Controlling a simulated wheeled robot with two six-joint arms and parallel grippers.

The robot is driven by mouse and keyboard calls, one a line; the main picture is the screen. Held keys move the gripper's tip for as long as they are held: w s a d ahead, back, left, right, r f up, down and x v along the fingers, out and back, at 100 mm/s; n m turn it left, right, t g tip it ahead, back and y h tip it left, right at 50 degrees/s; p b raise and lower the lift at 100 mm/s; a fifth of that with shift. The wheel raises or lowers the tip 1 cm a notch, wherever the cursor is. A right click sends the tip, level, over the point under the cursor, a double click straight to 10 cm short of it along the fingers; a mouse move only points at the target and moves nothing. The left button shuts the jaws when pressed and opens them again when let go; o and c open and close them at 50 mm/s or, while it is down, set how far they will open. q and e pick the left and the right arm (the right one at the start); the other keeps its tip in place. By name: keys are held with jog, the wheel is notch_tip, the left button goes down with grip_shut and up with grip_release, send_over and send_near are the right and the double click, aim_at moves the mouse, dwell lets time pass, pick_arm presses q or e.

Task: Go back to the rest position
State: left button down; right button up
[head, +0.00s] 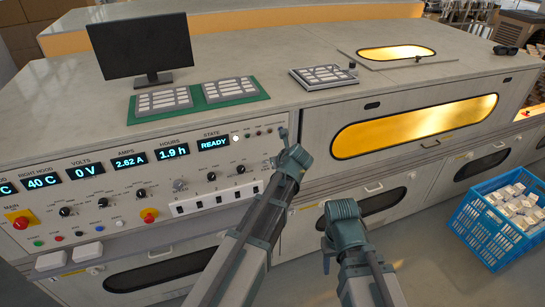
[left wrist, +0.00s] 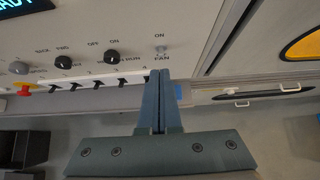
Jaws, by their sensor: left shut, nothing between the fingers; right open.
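My left gripper (head: 284,135) is in front of the right end of the control panel (head: 110,185). My right gripper (head: 327,262) is open and empty, pointing down in front of the lower cabinet doors. The panel's state display (head: 213,144) reads READY.
A monitor (head: 140,48) and a green mat (head: 150,111) with label cards stand on the counter. An orange-lit window (head: 415,125) is in the cabinet front. A blue crate (head: 480,236) of white boxes stands on the floor at right. Grey floor is free between my right arm and the crate.

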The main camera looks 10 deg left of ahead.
pick_arm(q)
jog(key=shift+s+d+r, duration=0.15)
dwell(0.3)
jog(key=s+d+f+n+g+h, duration=0.1)
jog(key=s+d+n, duration=0.3)
jog(key=s+n, duration=0.4)
jog(key=s+d+f+n+g+h, duration=0.2)
jog(key=s+d+f+n+g, duration=0.2)
jog(key=s+n, duration=0.4)
jog(key=s+d+f+n+g+h, duration=0.1)
jog(key=s+d+f+n+g, duration=0.1)
jog(key=s+n, duration=0.7)
jog(key=s+d+g, duration=0.1)
jog(key=s+d, duration=0.1)
jog(key=s, duration=0.2)
jog(key=shift+s+f, duration=0.25)
jog(key=shift+s, duration=0.05)
